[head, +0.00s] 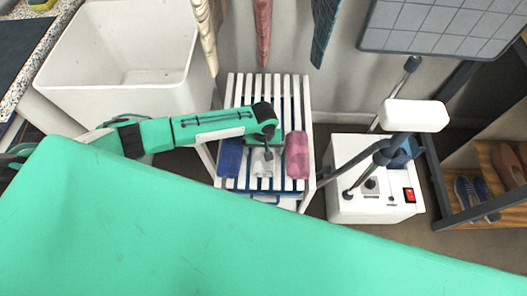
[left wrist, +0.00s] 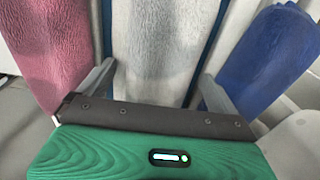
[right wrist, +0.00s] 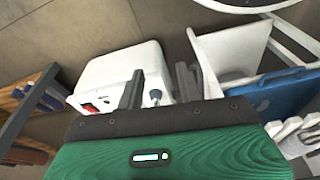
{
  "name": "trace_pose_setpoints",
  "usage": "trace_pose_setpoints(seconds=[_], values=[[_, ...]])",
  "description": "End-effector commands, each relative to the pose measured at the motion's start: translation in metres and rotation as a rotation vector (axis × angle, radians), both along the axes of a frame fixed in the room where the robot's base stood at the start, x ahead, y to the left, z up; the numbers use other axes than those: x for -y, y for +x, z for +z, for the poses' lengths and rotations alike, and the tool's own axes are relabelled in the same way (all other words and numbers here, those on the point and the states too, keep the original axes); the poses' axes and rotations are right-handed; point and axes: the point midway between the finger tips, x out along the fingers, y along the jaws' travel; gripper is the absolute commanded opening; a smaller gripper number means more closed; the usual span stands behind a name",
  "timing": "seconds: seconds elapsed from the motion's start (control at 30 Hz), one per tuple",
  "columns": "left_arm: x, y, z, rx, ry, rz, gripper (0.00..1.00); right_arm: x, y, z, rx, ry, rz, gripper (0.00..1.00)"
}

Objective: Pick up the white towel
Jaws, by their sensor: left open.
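The white towel (head: 262,164) lies rolled on a white slatted rack (head: 238,95), between a blue towel (head: 230,157) and a pink towel (head: 297,155). My left gripper (head: 264,150) is over the white towel and hides part of it in the head view. In the left wrist view, the open fingers (left wrist: 158,75) stand on either side of the white towel (left wrist: 155,40), with the pink towel (left wrist: 45,45) left and the blue towel (left wrist: 265,55) right. I cannot tell whether they touch it. My right gripper (right wrist: 160,80) is open and empty.
A large white tub (head: 120,60) stands left of the rack. A white steamer base (head: 375,180) with a red switch stands to the right. Garments (head: 263,25) hang behind the rack. Shoe shelves (head: 480,195) stand at far right. A green surface fills the foreground.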

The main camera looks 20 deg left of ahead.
Motion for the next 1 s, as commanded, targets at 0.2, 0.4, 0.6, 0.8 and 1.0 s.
trace_pose_setpoints(seconds=[0.2, 0.4, 0.6, 0.8, 1.0], values=[[0.0, 0.0, 0.001, 0.0, 0.0, 0.0, 0.85, 0.0, -0.001, 0.0, -0.001, -0.001, 0.0, 0.36], [0.0, 0.0, 0.001, 0.0, 0.0, 0.0, 0.48, 0.001, -0.001, 0.0, -0.001, -0.001, 0.0, 0.36], [0.0, 0.0, 0.001, 0.0, 0.0, 0.0, 0.47, 0.001, -0.001, 0.0, -0.002, -0.001, 0.0, 0.36], [0.0, 0.001, 0.019, 0.002, -0.002, 0.0, 0.47, 0.001, -0.001, 0.001, -0.001, -0.001, 0.0, 0.36], [0.0, 0.001, 0.061, 0.002, -0.002, -0.001, 0.47, 0.0, -0.003, -0.022, -0.013, -0.004, 0.004, 0.36]])
